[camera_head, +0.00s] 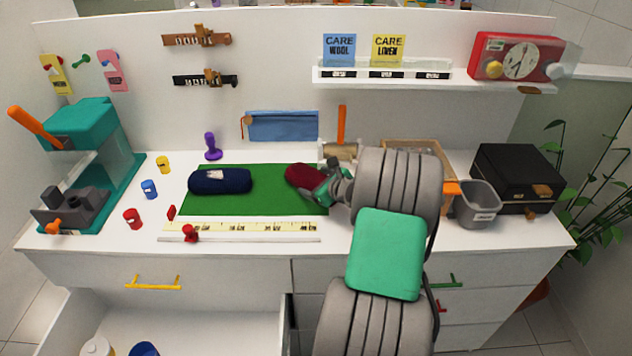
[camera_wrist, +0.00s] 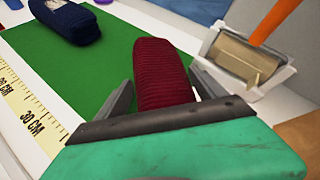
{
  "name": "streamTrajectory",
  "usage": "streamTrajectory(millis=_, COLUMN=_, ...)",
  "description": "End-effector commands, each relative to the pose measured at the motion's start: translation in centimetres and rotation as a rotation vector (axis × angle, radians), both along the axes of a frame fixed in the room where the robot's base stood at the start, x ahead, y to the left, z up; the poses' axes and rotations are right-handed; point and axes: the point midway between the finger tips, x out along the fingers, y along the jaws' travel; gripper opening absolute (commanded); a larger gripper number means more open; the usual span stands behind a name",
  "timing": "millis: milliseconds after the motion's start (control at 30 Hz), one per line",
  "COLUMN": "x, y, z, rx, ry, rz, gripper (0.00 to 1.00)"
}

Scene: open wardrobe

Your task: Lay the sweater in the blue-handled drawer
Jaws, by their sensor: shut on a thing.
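My gripper (camera_head: 321,190) is shut on a dark red knitted roll (camera_head: 302,174) over the right end of the green mat (camera_head: 270,205). In the wrist view the same red roll (camera_wrist: 163,72) sits between the fingers of my gripper (camera_wrist: 162,85). A dark navy knitted roll with a pale label (camera_head: 232,182) lies on the mat to the left; it also shows in the wrist view (camera_wrist: 66,20). I cannot tell which roll is the sweater. An open drawer (camera_head: 190,325) is at the lower left. Its front is out of frame, and no blue handle shows.
Handles in yellow (camera_head: 152,283), green (camera_head: 445,284) and red (camera_head: 441,307) mark closed drawer fronts. A measuring strip (camera_head: 240,228) with a red slider runs along the mat's front. A grey bin (camera_head: 477,203) and black box (camera_head: 520,178) stand right. The open drawer has free room.

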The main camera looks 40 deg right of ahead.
Motion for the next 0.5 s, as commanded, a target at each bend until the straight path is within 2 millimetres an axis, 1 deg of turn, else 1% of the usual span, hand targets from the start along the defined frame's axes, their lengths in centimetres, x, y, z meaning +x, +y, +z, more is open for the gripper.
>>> streamTrajectory(millis=133, x=-0.01, y=0.01, z=-0.18, rx=0.000, ry=-0.001, rz=0.000, gripper=0.33)
streamTrajectory(millis=167, x=-0.02, y=0.02, z=-0.19, rx=0.001, ry=0.000, rz=0.000, gripper=0.81)
streamTrajectory(millis=400, x=-0.02, y=0.03, z=-0.13, rx=0.001, ry=0.000, rz=0.000, gripper=1.00)
streamTrajectory(millis=500, x=-0.02, y=0.03, z=-0.13, rx=0.001, ry=0.000, rz=0.000, gripper=1.00)
